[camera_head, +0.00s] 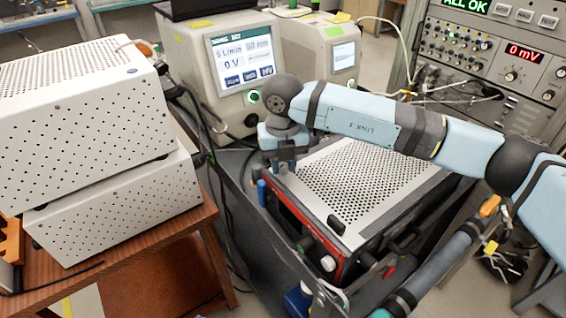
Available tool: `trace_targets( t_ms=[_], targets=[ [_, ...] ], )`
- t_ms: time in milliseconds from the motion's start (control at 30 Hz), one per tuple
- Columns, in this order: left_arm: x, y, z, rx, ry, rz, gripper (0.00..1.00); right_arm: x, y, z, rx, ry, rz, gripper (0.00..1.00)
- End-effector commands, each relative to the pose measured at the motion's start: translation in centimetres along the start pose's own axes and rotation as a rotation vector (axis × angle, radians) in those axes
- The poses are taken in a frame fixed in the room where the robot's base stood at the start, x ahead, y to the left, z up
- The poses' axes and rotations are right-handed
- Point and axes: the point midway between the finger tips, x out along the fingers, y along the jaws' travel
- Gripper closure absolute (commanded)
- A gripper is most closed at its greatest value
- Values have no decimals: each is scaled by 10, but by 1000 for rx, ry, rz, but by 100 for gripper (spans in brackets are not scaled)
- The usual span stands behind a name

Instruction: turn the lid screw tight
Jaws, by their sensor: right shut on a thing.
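A device with a red-edged front (310,235) and a perforated light-grey lid (365,180) sits on a dark cart in the middle. My right gripper (284,165) comes in from the right and points down at the lid's back-left corner. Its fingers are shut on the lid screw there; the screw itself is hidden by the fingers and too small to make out. I cannot tell how deep the screw sits. The lid looks flat on the device. My left gripper is not in view.
Two white perforated boxes (90,150) are stacked on a wooden table (130,245) at the left. A display unit (225,70) stands close behind the gripper, with another instrument (320,50) beside it. A rack with red readouts (490,60) stands at the back right.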

Motion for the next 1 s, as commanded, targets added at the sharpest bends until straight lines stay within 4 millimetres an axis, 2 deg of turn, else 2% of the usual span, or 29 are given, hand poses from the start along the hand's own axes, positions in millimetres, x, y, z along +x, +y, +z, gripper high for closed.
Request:
trace_targets(
  t_ms=[300, 767, 800, 900, 1000],
  targets=[
    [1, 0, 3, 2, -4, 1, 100, -1, 0, 0, 94, -1, 1, 98],
    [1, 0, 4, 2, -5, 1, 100, -1, 0, 1, 107, -2, 1, 98],
    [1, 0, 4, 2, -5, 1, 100, -1, 0, 1, 106, -2, 1, 70],
    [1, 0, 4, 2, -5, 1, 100, -1, 0, 0, 106, -2, 1, 48],
    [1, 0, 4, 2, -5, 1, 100, -1, 0, 0, 106, -1, 1, 48]
  ],
)
